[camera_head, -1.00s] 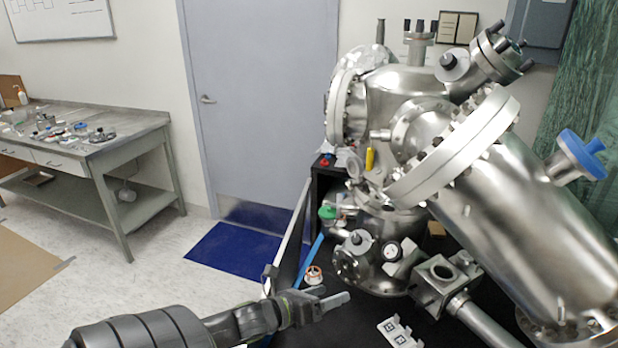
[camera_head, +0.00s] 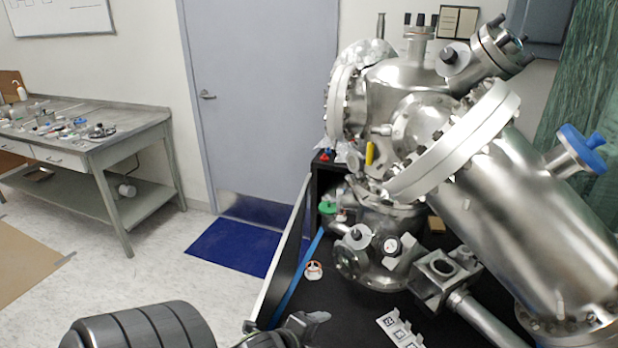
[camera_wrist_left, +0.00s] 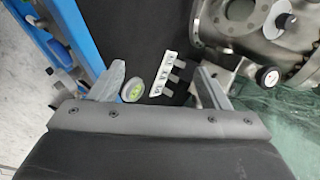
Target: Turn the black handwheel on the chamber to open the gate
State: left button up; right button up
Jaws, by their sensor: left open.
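The steel chamber (camera_head: 440,130) fills the right half of the head view. On its lower body (camera_head: 375,255) are a grey disc with a black knob (camera_head: 357,236) and a small dial with a dark rim (camera_head: 391,246). I cannot tell for sure which part is the black handwheel. The wrist view shows the black knob on its disc (camera_wrist_left: 285,22) at upper right, and the dial (camera_wrist_left: 267,76). My left gripper (camera_head: 308,322) is low in the head view, left of the lower body and apart from it. In the wrist view its fingers (camera_wrist_left: 162,84) are open and empty.
A white strip with black-and-white markers (camera_head: 398,328) lies on the black surface. A small orange-and-white ring (camera_head: 313,270) lies near its left edge, by a blue rail (camera_head: 298,280). A bench (camera_head: 100,145) with small items stands at left. A blue mat (camera_head: 235,247) lies before the door.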

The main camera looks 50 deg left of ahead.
pick_arm(q)
jog(key=s+n, duration=0.1)
jog(key=d+n+g, duration=0.1)
jog(key=s+f+n, duration=0.1)
jog(key=n, duration=0.1)
jog(key=shift+s+d+f+g, duration=0.1)
jog(key=shift+s+d+g, duration=0.15)
jog(key=shift+s+g, duration=0.1)
